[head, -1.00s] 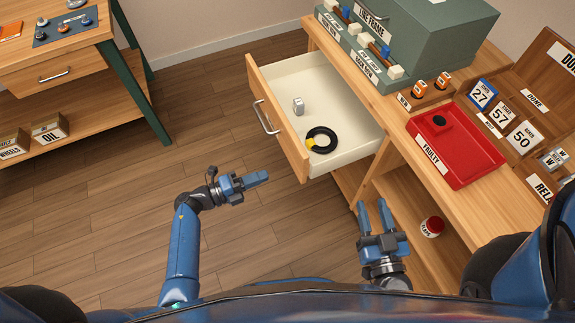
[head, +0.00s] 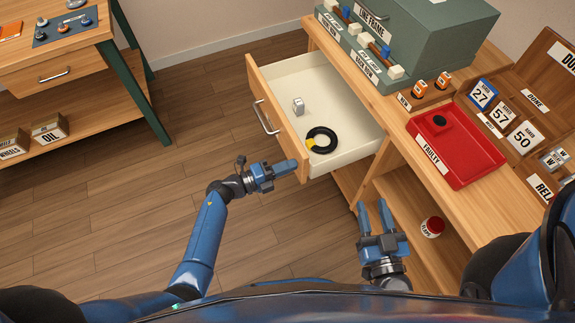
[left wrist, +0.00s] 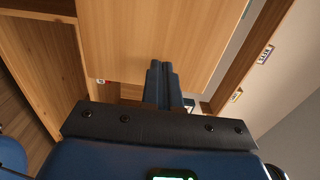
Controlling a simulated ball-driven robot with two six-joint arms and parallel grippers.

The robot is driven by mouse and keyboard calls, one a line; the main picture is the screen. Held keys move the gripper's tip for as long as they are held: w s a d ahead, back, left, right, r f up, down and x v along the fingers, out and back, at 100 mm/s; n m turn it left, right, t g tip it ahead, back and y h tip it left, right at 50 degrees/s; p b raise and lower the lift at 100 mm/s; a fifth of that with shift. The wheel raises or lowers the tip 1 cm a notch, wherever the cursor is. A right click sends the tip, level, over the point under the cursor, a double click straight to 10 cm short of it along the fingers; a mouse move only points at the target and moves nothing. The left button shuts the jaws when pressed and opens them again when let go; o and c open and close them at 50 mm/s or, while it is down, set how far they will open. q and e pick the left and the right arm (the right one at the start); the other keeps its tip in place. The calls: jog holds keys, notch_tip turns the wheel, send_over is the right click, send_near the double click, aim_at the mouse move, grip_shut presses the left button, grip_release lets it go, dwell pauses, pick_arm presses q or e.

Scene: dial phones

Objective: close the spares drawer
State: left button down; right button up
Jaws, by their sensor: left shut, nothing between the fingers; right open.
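The spares drawer (head: 279,128) is pulled out from the workbench, with its wooden front facing left and a metal bar handle (head: 266,118) on it. Inside lie a black ring-shaped coil with a yellow part (head: 322,140) and a small grey metal piece (head: 298,106). My left gripper (head: 290,167) is shut and empty, its fingertips close to the near lower end of the drawer front; I cannot tell if they touch. In the left wrist view the shut fingers (left wrist: 160,82) point toward a wooden panel (left wrist: 150,35). My right gripper (head: 372,207) is open and empty, in front of the bench.
On the bench stand a red FAULTY tray (head: 475,165), a green-grey cabinet (head: 435,45) and number cards (head: 502,115). A jar with a red lid (head: 432,226) is on the lower shelf. Another table (head: 60,70) is at the far left. The floor between is clear.

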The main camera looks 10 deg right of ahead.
pick_arm(q)
jog(key=b+x, duration=0.2)
jog(key=x, duration=0.5)
jog(key=b+x, duration=0.3)
jog(key=x, duration=0.5)
jog(key=shift+d+f, duration=0.1)
jog(key=shift+f, duration=0.1)
jog(key=b+x, duration=0.6)
jog(key=x, duration=0.7)
jog(key=shift+d+f, duration=0.1)
jog(key=shift+d, duration=0.1)
jog(key=shift+w+d+b, duration=0.3)
jog(key=shift+d+b, duration=0.2)
jog(key=shift+d, duration=0.15)
jog(key=shift+d+r, duration=0.1)
jog(key=shift+r, duration=0.3)
jog(key=shift+r, duration=0.15)
